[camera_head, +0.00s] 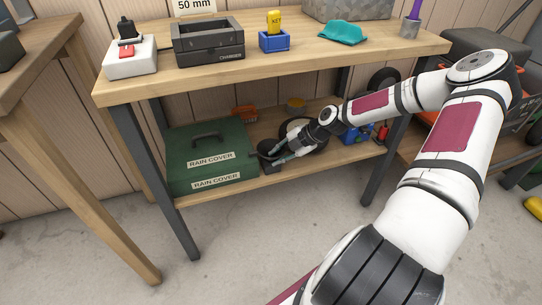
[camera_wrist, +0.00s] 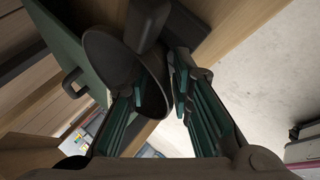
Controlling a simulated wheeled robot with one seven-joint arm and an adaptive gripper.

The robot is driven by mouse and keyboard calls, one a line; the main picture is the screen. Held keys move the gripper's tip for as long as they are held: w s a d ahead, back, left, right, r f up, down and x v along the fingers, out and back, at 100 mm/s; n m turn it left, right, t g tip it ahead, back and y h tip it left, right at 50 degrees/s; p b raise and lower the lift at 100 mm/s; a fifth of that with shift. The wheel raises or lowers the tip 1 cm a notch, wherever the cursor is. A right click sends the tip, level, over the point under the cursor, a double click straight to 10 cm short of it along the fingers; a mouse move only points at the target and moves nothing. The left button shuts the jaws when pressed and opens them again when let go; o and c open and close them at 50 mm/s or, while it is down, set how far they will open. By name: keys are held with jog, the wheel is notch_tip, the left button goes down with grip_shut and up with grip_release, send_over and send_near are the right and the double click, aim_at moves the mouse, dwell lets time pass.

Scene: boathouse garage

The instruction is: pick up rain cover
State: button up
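The rain cover (camera_head: 212,157) is a green box-like thing with a dark handle on top and two white "RAIN COVER" labels. It sits on the lower shelf at the left. In the wrist view its green side and handle show at the upper left (camera_wrist: 75,45). My gripper (camera_head: 272,157) is to the right of it, apart from it, low over the shelf. In the wrist view my gripper's teal-padded fingers (camera_wrist: 158,82) stand apart, with the rim of a dark round dish (camera_wrist: 122,65) between them. I cannot tell whether they touch the dish.
The workbench top (camera_head: 400,47) lies above my gripper and the shelf (camera_head: 220,192). A bench leg (camera_head: 155,175) stands at the front left. An orange brush (camera_head: 244,114) is behind the rain cover. A blue item (camera_head: 355,135) lies to the right. The floor in front is clear.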

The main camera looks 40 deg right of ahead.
grip_shut()
jog(key=shift+w+r, duration=0.1)
jog(key=shift+r, duration=0.05)
